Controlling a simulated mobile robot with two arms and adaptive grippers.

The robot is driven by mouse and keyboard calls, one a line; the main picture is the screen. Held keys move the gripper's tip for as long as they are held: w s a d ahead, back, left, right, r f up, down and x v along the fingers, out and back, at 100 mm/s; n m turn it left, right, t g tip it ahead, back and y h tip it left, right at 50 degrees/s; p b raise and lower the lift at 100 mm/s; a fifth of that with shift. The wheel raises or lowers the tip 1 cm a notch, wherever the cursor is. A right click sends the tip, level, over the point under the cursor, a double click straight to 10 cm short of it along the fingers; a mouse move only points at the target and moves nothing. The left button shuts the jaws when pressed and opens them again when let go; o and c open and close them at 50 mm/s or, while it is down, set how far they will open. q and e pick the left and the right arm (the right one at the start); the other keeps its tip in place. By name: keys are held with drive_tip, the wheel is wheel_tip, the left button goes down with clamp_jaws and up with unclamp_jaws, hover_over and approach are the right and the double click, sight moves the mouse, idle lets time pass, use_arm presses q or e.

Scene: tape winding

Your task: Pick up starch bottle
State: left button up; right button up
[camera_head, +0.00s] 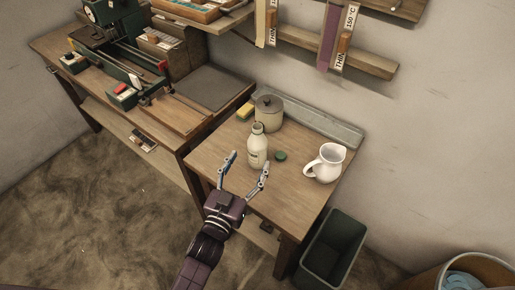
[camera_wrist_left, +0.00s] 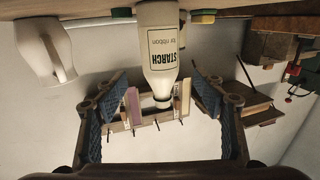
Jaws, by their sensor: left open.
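The starch bottle (camera_head: 257,152) is cream with an open dark mouth and stands upright on the small wooden table (camera_head: 207,158). In the left wrist view the bottle (camera_wrist_left: 158,62) appears upside down, its label reading "STARCH for ribbon". My left gripper (camera_head: 247,169) is open and empty at the table's front edge, its fingers pointing toward the bottle. In the left wrist view the bottle lies between the two spread fingers (camera_wrist_left: 160,100) from side to side, seemingly beyond the tips; no contact shows. My right gripper is in neither view.
A green cap (camera_head: 281,156) lies right of the bottle. A lidded crock (camera_head: 269,116) and a yellow sponge (camera_head: 245,111) stand behind it. A white jug (camera_head: 325,164) is at the right. A dark bin (camera_head: 333,250) stands beside the table.

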use_arm(q)
drive_tip(key=p+x, duration=0.1)
drive_tip(key=x, duration=0.5)
drive_tip(key=shift+w+f, duration=0.2)
drive_tip(key=shift+w, duration=0.05)
drive_tip(key=shift+w+d+f, duration=0.1)
drive_tip(key=shift+w+d, duration=0.2)
drive_tip(key=shift+w, duration=0.3)
drive_tip(key=shift+s, duration=0.1)
drive_tip(key=shift+c, duration=0.5)
drive_tip(key=c, duration=1.4)
drive_tip(key=shift+r, duration=0.25)
drive_tip(key=shift+c, duration=0.2)
wheel_tip(320, 180, up, 15)
drive_tip(key=p, duration=0.1)
wheel_tip(320, 180, up, 5)
hover_over(254, 152)
drive_tip(key=w, duration=0.3)
drive_tip(key=shift+s+d+f, duration=0.15)
drive_tip(key=shift+s+d, duration=0.05)
drive_tip(key=shift+d, duration=0.25)
